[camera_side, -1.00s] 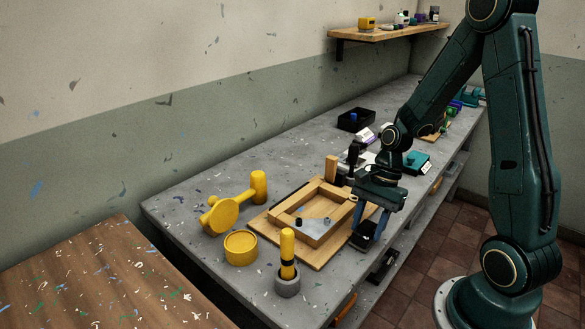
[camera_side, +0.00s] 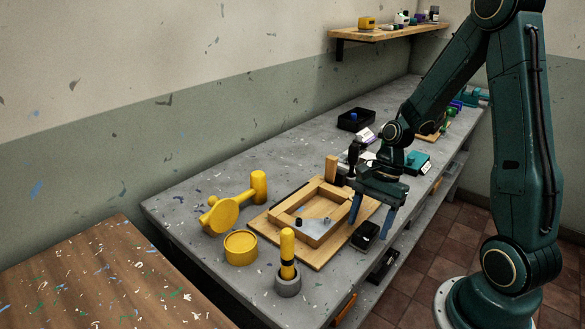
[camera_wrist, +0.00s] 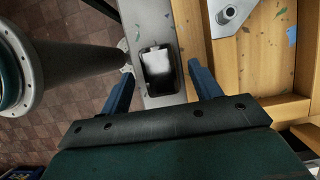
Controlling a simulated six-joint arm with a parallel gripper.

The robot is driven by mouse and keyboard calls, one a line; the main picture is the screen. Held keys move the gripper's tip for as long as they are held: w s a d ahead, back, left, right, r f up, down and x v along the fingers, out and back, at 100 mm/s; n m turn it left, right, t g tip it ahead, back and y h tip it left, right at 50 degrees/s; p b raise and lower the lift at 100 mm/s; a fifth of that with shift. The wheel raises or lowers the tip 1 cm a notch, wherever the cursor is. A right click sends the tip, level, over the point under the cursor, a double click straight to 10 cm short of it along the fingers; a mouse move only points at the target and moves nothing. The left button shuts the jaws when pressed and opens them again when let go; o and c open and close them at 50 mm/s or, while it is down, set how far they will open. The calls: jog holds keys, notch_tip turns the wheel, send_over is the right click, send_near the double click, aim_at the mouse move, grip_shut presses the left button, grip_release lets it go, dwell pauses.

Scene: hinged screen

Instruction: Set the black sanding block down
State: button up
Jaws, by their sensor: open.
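The black sanding block (camera_side: 365,236) sits on the grey bench near its front edge, just right of the wooden board. In the wrist view, the block (camera_wrist: 157,84) shows a dark body with a pale, glossy top. My gripper (camera_side: 371,230) is over the block. Its two blue fingers stand apart with gaps on both sides of the block. The wrist view shows the open fingers (camera_wrist: 160,72) to the left and right of it. The hinged wooden screen frame (camera_side: 318,238) lies on the board (camera_side: 265,222).
A yellow-handled tool (camera_side: 288,255) stands in a grey holder, beside a yellow round pot (camera_side: 240,247). Yellow tools (camera_side: 222,214) lie farther left. A black tray (camera_side: 356,120) is at the back. The bench's front edge (camera_side: 335,310) is close to the block.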

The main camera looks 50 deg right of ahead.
jog(key=v, duration=1.1)
jog(key=shift+a+r, duration=0.1)
notch_tip(320, 180, up, 6)
jog(key=n+t+h, duration=0.2)
jog(key=n+h, duration=0.1)
jog(key=n, duration=0.5)
send_over(372, 237)
jog(key=s+a+r+n+t+h, duration=0.1)
jog(key=s+a+r+n+t, duration=0.2)
jog(key=s+n, duration=0.4)
jog(key=a+r+n, duration=0.1)
jog(key=n, duration=0.2)
jog(key=shift+s+a+t+h, duration=0.2)
jog(key=shift+a+t+h, duration=0.1)
jog(key=shift+a, duration=0.1)
